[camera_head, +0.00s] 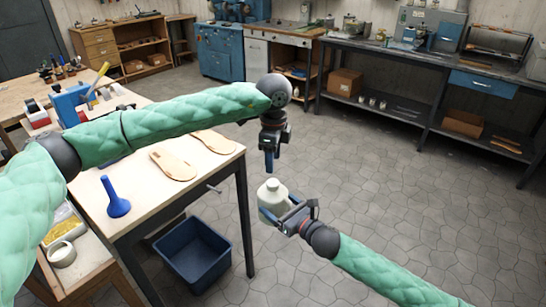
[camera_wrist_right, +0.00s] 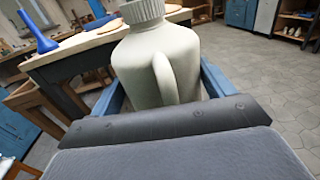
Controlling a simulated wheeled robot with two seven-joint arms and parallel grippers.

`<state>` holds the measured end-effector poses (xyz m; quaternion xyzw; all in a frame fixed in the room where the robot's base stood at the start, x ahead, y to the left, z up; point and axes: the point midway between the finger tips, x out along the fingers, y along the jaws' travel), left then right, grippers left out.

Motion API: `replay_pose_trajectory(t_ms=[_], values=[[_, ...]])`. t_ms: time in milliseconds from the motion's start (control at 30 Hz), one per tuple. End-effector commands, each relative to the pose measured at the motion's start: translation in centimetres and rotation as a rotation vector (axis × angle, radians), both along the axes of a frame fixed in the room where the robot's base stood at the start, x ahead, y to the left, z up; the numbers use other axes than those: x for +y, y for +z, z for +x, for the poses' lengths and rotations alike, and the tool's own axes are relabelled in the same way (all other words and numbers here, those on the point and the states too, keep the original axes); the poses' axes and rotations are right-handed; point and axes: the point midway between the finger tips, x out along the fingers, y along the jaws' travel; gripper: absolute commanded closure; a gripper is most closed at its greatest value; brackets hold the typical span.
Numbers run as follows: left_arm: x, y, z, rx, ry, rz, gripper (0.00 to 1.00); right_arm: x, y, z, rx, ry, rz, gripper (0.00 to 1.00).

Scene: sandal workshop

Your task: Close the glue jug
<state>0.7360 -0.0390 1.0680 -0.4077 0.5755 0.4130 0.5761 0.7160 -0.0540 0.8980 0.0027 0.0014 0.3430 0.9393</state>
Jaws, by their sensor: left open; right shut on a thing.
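The glue jug (camera_head: 272,197) is pale grey-green with a handle and stands about upright in my right gripper (camera_head: 283,215), beyond the table's right edge and above the floor. In the right wrist view the jug (camera_wrist_right: 165,65) sits between the two blue fingers, its handle facing the camera. A ribbed pale cap (camera_wrist_right: 142,11) is on the jug's neck, cut by the top of that view; how tight it sits I cannot tell. My left gripper (camera_head: 269,160) is open and empty, pointing down just above the cap, apart from it.
A blue funnel (camera_head: 116,200) stands on the worktable (camera_head: 142,217) to the left, with sandal soles (camera_head: 173,164) behind it. A dark blue bin (camera_head: 193,254) is on the floor below. The floor to the right is clear.

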Motion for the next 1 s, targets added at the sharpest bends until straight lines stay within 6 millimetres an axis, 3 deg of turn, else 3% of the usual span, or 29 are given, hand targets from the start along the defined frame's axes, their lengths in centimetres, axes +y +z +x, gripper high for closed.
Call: replay_pose_trajectory(t_ms=[467,1000], values=[[0.0,-1.0,0.0,0.001,-0.002,0.000,0.48,0.0,0.1,0.0,-0.001,0.000,0.001,0.83],[0.1,-7.5,0.0,0.001,-0.002,0.001,0.48,0.0,0.1,0.0,-0.001,0.000,0.001,0.83]])
